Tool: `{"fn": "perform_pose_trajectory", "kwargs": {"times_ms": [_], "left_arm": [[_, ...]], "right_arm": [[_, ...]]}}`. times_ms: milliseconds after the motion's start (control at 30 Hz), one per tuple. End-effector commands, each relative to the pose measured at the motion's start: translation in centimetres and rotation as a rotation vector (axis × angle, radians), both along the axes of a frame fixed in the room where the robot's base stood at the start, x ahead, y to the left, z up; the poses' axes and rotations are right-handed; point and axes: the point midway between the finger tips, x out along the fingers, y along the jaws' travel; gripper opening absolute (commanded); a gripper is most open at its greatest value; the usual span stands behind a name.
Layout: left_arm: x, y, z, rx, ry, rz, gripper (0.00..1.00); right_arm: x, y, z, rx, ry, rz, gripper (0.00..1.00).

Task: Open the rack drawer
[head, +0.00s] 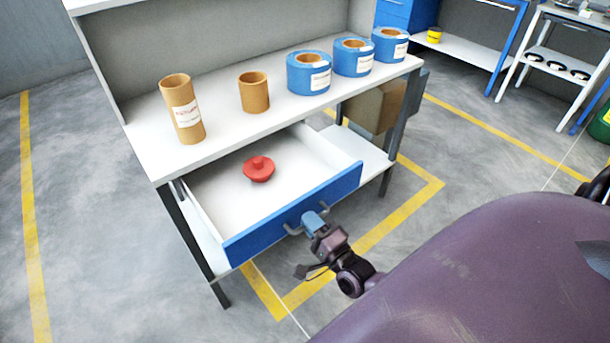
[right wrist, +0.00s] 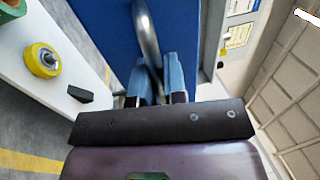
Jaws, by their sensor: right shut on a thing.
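The rack drawer (head: 300,219) has a blue front and a white inside, and it stands pulled out from under the white rack top. A red knob-like piece (head: 259,169) lies inside it. My right gripper (head: 314,220) is at the drawer's grey bar handle (head: 293,230), shut on it. In the right wrist view the two blue fingers (right wrist: 160,82) close around the curved handle (right wrist: 147,35) in front of the blue drawer face (right wrist: 105,25). My left gripper is in neither view.
On the rack top (head: 225,122) stand two brown cardboard tubes (head: 183,108) and three blue coils (head: 309,73). Open grey floor with yellow lines (head: 405,205) lies in front.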

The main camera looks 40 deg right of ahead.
Motion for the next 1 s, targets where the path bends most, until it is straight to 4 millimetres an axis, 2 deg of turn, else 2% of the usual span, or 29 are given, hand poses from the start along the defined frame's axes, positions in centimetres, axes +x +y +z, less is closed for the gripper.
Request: {"fn": "perform_pose_trajectory", "kwargs": {"times_ms": [367, 400, 533, 833, 1000], "left_arm": [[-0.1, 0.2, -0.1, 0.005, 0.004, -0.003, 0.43], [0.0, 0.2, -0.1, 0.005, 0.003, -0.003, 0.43], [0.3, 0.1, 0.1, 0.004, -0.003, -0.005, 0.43], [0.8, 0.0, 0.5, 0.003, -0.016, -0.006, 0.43], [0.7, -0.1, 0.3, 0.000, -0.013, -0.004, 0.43]], "right_arm": [[-0.1, 0.0, 0.0, 0.000, 0.000, 0.000, 0.00], [-0.1, 0.0, 0.0, 0.000, 0.000, 0.000, 0.17], [-0.1, 0.0, 0.0, 0.000, 0.000, 0.000, 0.37], [-0.2, 0.0, 0.0, 0.000, 0.000, 0.000, 0.37], [-1.7, 0.0, -0.4, -0.001, 0.002, 0.001, 0.37]]}}
